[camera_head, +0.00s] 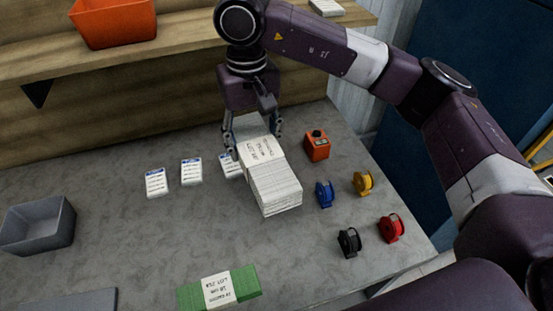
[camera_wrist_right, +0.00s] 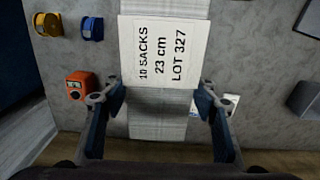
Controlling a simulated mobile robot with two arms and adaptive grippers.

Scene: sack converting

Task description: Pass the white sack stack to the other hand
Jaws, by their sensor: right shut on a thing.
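The white sack stack (camera_head: 277,192) is a thick pile of white sheets with a printed label band, on the right half of the grey table. In the right wrist view its label (camera_wrist_right: 165,52) reads 10 sacks, 23 cm, lot 327. My right gripper (camera_head: 254,143) is shut on the end of the stack away from me, one finger on each side. The wrist view shows the fingers (camera_wrist_right: 162,100) along both long edges. I cannot tell whether the stack touches the table or hangs just above it. My left gripper is not in view.
Right of the stack are an orange device (camera_head: 317,146) and blue (camera_head: 324,194), yellow (camera_head: 363,183), red (camera_head: 391,229) and black (camera_head: 349,242) spools. Cards (camera_head: 191,172) lie to its left. A green stack (camera_head: 190,297) is nearest me, a grey bin (camera_head: 38,228) far left. The middle-left table is clear.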

